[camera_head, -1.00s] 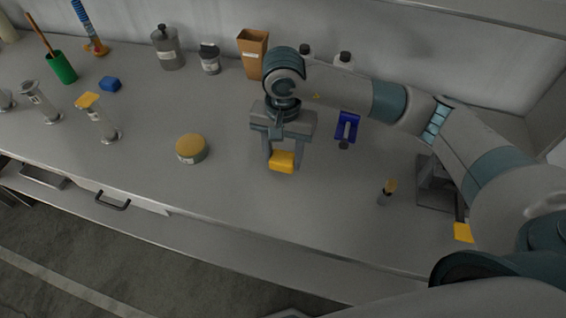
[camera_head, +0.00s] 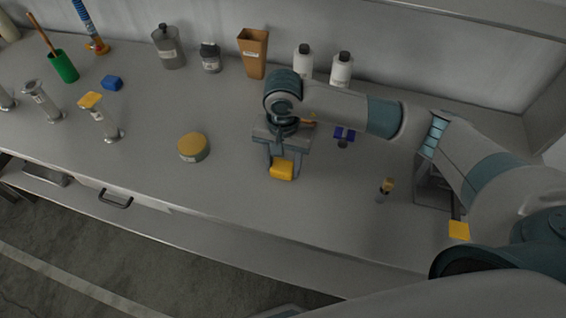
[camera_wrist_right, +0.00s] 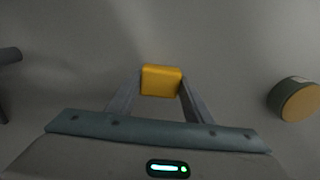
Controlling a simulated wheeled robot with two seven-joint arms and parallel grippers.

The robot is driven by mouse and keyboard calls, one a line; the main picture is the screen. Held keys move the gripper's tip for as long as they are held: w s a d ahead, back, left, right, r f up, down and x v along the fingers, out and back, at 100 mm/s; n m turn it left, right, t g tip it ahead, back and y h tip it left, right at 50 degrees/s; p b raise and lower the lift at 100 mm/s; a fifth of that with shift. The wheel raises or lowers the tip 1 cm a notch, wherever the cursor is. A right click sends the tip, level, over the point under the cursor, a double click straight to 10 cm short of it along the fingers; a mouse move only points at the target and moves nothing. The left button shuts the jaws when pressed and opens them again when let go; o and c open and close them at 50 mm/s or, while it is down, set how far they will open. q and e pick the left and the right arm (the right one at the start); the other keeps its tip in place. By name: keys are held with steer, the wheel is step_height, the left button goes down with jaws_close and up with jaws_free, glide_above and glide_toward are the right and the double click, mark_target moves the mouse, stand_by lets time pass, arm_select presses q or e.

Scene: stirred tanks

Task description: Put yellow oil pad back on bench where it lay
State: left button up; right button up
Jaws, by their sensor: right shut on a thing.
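The yellow oil pad (camera_head: 282,171) is a small yellow block between the fingertips of my right gripper (camera_head: 283,165). My right gripper is shut on it, over the middle of the bench (camera_head: 240,205). In the right wrist view the pad (camera_wrist_right: 161,81) sits between the two fingers of my right gripper (camera_wrist_right: 160,88). I cannot tell whether the pad touches the bench top. My left gripper is not in view.
A round tin with a yellow lid (camera_head: 193,147) stands left of the gripper. A small yellow-topped item (camera_head: 386,187) and a blue item (camera_head: 345,134) are to the right. Bottles (camera_head: 341,70) and a brown container (camera_head: 253,54) stand behind. The bench front is clear.

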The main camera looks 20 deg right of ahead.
mark_target(283, 166)
steer(key=shift+f, duration=0.15)
steer(key=o, duration=0.9)
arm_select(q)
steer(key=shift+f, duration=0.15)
arm_select(e)
steer(key=shift+o, duration=0.2)
steer(key=shift+r, duration=0.25)
steer(key=shift+w+r, duration=0.1)
steer(key=shift+r, duration=0.05)
arm_select(q)
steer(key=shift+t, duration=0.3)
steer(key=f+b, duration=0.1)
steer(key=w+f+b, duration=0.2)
steer(key=b, duration=0.1)
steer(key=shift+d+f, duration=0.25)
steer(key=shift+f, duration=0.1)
arm_select(e)
step_height(283, 166, up, 12)
steer(key=shift+f, duration=0.2)
